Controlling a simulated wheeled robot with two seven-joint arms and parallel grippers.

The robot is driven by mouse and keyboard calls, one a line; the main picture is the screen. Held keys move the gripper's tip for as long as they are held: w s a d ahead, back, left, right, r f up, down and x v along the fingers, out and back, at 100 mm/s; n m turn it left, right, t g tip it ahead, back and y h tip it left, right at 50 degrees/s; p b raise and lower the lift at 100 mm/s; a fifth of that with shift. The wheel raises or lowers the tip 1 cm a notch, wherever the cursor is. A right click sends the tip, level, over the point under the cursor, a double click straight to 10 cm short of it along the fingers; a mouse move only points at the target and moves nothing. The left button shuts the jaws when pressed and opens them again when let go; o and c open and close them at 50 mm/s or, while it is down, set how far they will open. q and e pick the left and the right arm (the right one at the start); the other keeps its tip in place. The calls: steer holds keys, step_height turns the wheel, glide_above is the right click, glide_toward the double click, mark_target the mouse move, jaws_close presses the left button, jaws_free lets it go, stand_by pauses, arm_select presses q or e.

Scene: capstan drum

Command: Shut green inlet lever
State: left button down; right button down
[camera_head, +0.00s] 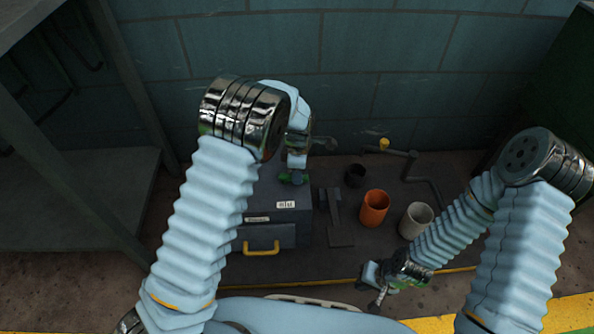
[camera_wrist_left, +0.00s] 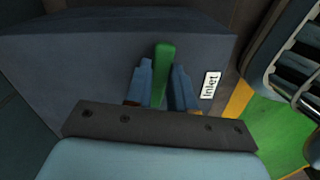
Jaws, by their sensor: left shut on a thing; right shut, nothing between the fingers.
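The green inlet lever (camera_wrist_left: 162,68) stands up between the two blue fingers of my left gripper (camera_wrist_left: 163,90) in the left wrist view. In the head view the left gripper (camera_head: 293,179) is at the top of the dark grey box (camera_head: 303,230), with a bit of green showing there. It is shut on the lever, and the fingers hide the lever's lower part. A white label reading "Inlet" (camera_wrist_left: 210,85) is beside the lever. My right gripper (camera_head: 378,298) is low at the front right, away from the box, shut and empty.
The box front has a yellow handle (camera_head: 262,247) and another label (camera_head: 257,219). To its right stand an orange cup (camera_head: 374,208), a pale cup (camera_head: 416,220), a black cup (camera_head: 355,175) and a crank with a yellow knob (camera_head: 384,144). A grey shelf (camera_head: 90,195) stands left.

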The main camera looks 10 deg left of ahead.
arm_select(q)
steer(key=shift+w+n+p, duration=0.35)
steer(key=shift+n+p, duration=0.15)
steer(key=shift+n, duration=0.4)
steer(key=c, duration=1)
jaws_free()
steer(key=shift+o, duration=0.2)
step_height(320, 180, up, 14)
steer(key=p, duration=0.2)
steer(key=shift+f, duration=0.15)
